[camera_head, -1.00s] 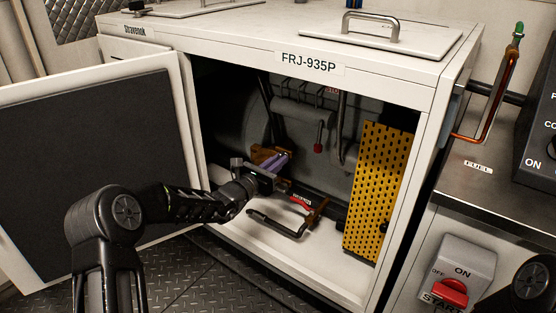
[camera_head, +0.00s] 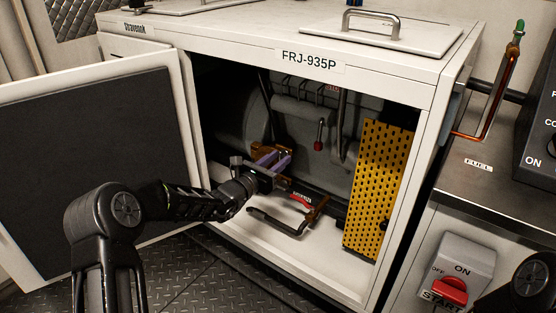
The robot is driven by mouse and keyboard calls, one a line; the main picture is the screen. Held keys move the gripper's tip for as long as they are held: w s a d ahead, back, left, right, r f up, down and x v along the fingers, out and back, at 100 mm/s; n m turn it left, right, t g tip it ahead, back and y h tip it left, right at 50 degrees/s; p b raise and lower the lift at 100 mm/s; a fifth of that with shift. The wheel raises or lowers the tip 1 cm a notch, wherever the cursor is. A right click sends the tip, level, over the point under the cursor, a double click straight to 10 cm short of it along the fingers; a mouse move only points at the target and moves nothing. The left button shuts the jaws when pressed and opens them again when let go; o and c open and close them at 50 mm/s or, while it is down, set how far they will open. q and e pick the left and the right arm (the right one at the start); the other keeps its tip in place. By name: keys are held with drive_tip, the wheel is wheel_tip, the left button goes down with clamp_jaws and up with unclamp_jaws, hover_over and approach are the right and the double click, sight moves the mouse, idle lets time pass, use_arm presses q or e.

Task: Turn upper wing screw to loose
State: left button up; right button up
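My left gripper (camera_head: 275,158) reaches into the open cabinet from the left, its purple fingers pointing inward and up to the right. The fingers show apart, at a brown-orange bracket (camera_head: 257,149) on the grey cylindrical tank (camera_head: 232,122). The upper wing screw is not clear; the fingers and the shadow hide that spot. I cannot tell whether the fingers grip anything there. My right gripper is out of the picture; only a part of my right arm shows at the lower right corner.
The cabinet door (camera_head: 85,170) stands open at the left. A yellow perforated panel (camera_head: 378,185) stands inside at the right. A dark bent handle (camera_head: 278,226) and a red-marked part (camera_head: 301,201) lie low and close to my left gripper. A red-tipped lever (camera_head: 318,145) hangs above right.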

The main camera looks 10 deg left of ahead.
use_arm(q)
drive_tip(key=p+v, duration=0.1)
drive_tip(key=v, duration=0.6)
drive_tip(key=shift+s, duration=0.25)
drive_tip(key=shift+a, duration=0.1)
